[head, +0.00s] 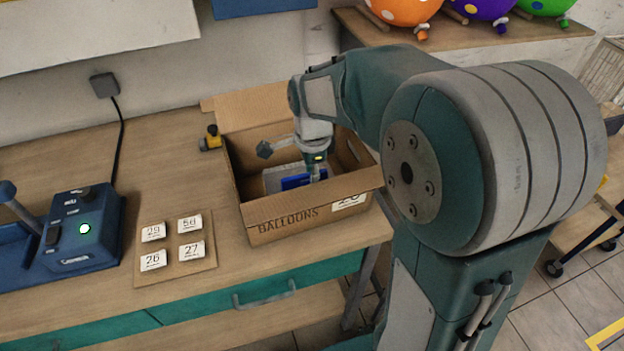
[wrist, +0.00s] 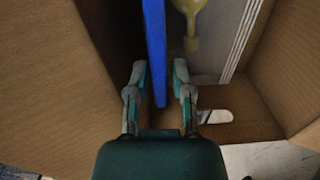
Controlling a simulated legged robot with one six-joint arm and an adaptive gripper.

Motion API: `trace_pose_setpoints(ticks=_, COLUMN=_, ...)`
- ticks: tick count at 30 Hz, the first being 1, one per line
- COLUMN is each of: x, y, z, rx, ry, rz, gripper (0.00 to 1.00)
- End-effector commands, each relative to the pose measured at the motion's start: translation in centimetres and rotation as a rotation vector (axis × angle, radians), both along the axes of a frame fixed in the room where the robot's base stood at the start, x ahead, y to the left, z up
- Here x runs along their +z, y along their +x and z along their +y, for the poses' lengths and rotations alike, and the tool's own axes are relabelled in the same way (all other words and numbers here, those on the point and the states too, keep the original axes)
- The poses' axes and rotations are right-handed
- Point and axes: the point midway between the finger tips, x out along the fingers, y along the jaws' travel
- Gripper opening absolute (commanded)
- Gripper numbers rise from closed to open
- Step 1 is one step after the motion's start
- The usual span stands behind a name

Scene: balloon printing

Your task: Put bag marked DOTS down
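My gripper (wrist: 159,70) is inside the open cardboard box marked BALLOONS (head: 287,217). It also shows from above in the head view (head: 314,178). A flat blue bag (wrist: 154,35) stands edge-on between the two fingers, with a narrow gap on each side, so the fingers look open around it. The blue bag shows in the head view low in the box (head: 295,181). A pale bag with a yellow balloon shape (wrist: 190,18) is right of it in the wrist view. No DOTS marking is readable on either bag, and the blue bag's face is hidden.
A board with several numbered cards (head: 204,264) lies left of the box on the workbench. A blue machine with a green light (head: 82,230) stands further left. A small yellow and black object (head: 210,139) is beside the box. The box walls surround my gripper closely.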

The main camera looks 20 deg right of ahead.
Motion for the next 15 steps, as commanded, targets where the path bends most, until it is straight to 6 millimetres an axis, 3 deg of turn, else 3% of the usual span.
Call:
trace_pose_setpoints(ticks=9, x=6.8, y=0.1, z=0.0, rx=0.000, ry=0.000, rz=-0.004, gripper=0.30)
trace_pose_setpoints(ticks=15, x=9.5, y=0.0, z=0.0, rx=0.000, ry=0.000, rz=-0.002, gripper=0.30)
